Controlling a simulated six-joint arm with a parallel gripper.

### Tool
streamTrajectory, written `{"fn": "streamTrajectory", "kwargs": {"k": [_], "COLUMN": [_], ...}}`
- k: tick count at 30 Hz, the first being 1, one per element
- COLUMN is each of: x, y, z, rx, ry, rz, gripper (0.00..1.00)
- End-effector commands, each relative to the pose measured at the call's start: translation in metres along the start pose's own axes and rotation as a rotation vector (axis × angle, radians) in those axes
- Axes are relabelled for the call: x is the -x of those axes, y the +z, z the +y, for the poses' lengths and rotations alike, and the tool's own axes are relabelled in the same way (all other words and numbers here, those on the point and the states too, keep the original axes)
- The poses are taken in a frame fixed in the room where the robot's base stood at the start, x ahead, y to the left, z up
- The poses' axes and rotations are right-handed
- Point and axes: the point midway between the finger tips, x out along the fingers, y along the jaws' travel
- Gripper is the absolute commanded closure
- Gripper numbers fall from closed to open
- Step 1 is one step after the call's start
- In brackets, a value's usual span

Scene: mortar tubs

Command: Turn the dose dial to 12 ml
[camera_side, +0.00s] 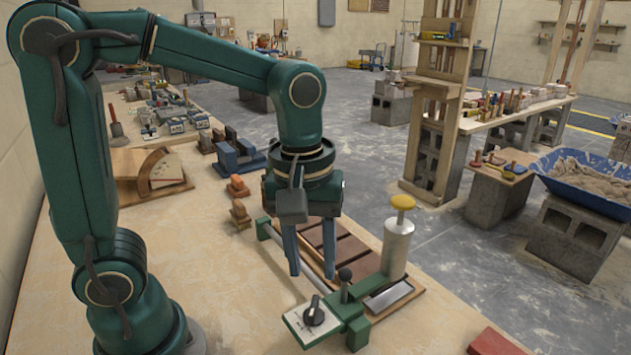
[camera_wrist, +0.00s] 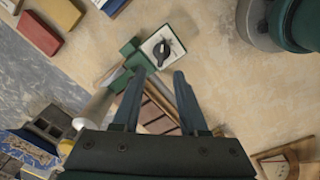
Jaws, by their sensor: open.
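The dose dial (camera_side: 314,314) is a black knob on a white, marked plate at the front end of the green dosing device (camera_side: 355,328). Its scale is too small to read, so I cannot tell its setting. The dial also shows in the wrist view (camera_wrist: 161,49), just beyond the fingertips. My gripper (camera_side: 311,273) points down with its fingers apart and nothing between them. It is above and behind the dial, apart from it. In the wrist view my gripper (camera_wrist: 159,72) shows both fingers open, with the dial ahead of the gap.
A white cylinder with a yellow cap (camera_side: 398,240) stands on the device, right of my gripper. A dark upright lever (camera_side: 345,283) rises close to the dial. A wooden tray with brown blocks (camera_side: 345,250) lies behind. The bench left of the dial is clear.

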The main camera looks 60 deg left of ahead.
Motion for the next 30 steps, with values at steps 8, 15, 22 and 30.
{"fn": "streamTrajectory", "kwargs": {"k": [8, 15, 22, 30], "x": [-0.024, -0.053, -0.066, -0.066], "y": [0.005, 0.006, 0.006, 0.006], "z": [0.002, 0.0, -0.001, 0.0], "rx": [-0.027, -0.027, -0.027, -0.027], "ry": [-0.058, -0.059, -0.054, -0.053], "rz": [-0.043, -0.042, -0.039, -0.038], "gripper": [0.57, 0.57, 0.57, 0.73]}}
